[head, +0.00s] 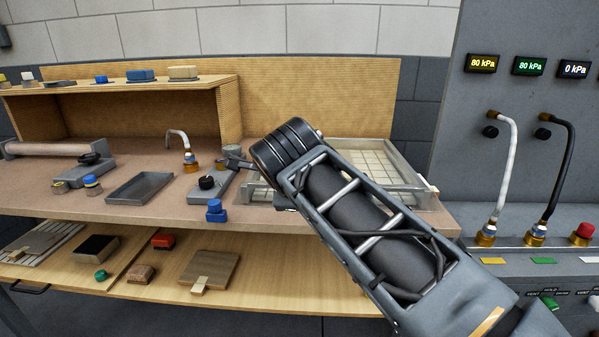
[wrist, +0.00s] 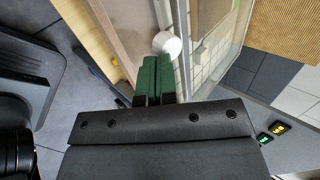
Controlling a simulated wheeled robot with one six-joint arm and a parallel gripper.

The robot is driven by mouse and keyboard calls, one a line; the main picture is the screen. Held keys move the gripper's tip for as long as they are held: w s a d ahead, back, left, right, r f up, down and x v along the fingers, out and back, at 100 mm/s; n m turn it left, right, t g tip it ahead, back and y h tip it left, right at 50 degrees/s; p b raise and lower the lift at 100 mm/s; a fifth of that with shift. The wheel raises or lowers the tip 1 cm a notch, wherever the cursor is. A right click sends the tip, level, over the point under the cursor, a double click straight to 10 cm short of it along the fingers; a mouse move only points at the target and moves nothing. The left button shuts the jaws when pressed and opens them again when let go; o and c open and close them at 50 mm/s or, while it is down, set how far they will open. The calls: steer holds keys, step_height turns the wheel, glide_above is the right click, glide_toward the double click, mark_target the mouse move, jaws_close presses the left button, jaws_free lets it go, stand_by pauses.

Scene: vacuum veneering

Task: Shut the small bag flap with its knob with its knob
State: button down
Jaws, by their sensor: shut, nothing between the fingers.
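The framed bag bed with a pale gridded surface (head: 370,160) lies on the bench at right, partly hidden by my arm in the head view. In the wrist view its grid (wrist: 198,68) and a grey-edged clear panel (wrist: 222,40) run along the right side of my fingers. A white round knob (wrist: 167,44) shows just beyond my fingertips, close to them; whether they touch it I cannot tell. My gripper (wrist: 153,62) is shut, its green fingers together and empty. In the head view my wrist hides the fingers. How far the flap stands open is unclear.
A small grey block with a black knob (head: 207,182) and a blue knob piece (head: 215,210) stand left of my wrist. A grey tray (head: 140,188) lies further left. A lower shelf (head: 270,277) and a control panel with hoses (head: 500,170) flank the arm.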

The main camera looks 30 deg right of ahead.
steer(key=shift+s+a+f+b, duration=0.15)
steer(key=shift+f+b, duration=0.75)
steer(key=shift+b, duration=0.45)
steer(key=shift+s+f+b, duration=0.1)
steer(key=shift+f+b, duration=0.75)
steer(key=shift+b, duration=0.45)
steer(key=shift+f, duration=0.1)
